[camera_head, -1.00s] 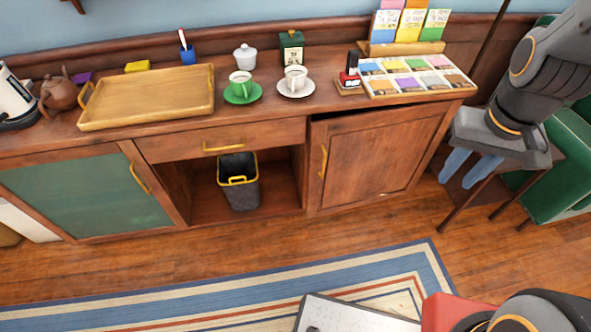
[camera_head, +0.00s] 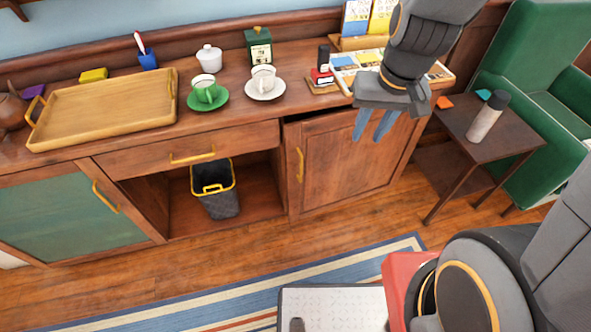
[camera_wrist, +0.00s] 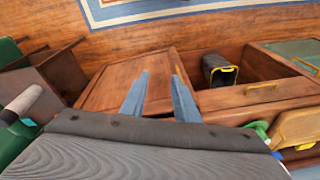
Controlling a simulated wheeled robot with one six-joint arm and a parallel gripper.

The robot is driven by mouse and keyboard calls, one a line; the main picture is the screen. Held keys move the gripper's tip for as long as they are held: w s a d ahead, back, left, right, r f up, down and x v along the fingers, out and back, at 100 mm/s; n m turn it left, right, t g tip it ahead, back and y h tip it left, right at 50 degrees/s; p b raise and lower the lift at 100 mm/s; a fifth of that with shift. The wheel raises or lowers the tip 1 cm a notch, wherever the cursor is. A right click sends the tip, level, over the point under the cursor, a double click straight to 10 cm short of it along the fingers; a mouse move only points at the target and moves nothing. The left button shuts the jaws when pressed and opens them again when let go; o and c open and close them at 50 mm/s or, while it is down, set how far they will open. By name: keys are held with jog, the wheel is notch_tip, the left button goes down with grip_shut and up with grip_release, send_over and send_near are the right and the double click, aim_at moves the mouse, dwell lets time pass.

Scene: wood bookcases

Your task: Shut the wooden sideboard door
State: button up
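The wooden sideboard (camera_head: 130,157) stands against the wall. Its right wooden door (camera_head: 345,160), with a yellow upright handle (camera_head: 299,165), looks slightly ajar: a dark gap shows along its top edge. The door also shows in the wrist view (camera_wrist: 112,88). The left door (camera_head: 70,215) has a green panel and looks shut. My gripper (camera_head: 370,138) hangs in front of the upper right part of the wooden door, to the right of the handle. Its two blue-grey fingers are apart with nothing between them, also in the wrist view (camera_wrist: 158,98). I cannot tell whether they touch the door.
The sideboard top holds a tray (camera_head: 105,112), a green cup (camera_head: 204,90), a white cup (camera_head: 263,80) and a stamp (camera_head: 322,68). A bin (camera_head: 216,188) stands in the open middle compartment. A side table (camera_head: 488,150) with a flask (camera_head: 488,117) stands right.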

jog(key=w+a+f+t+b, duration=0.1)
jog(key=w+a+f+b, duration=0.2)
jog(key=w+a+f, duration=0.3)
jog(key=w+a+f+t+b, duration=0.1)
jog(key=w+a+f+b, duration=0.3)
jog(key=f, duration=0.4)
jog(key=m+b, duration=0.2)
jog(key=b, duration=0.1)
send_near(301, 166)
jog(key=shift+h, duration=0.9)
jog(key=f, duration=0.1)
jog(key=a+f+b, duration=0.1)
jog(key=w+f+b, duration=0.1)
jog(key=f, duration=0.1)
jog(key=shift+w+a, duration=0.1)
jog(key=shift+a, duration=0.05)
jog(key=b+x, duration=0.3)
jog(key=x, duration=0.4)
jog(key=shift+w+f, duration=0.2)
jog(key=shift+f, duration=0.05)
grip_shut()
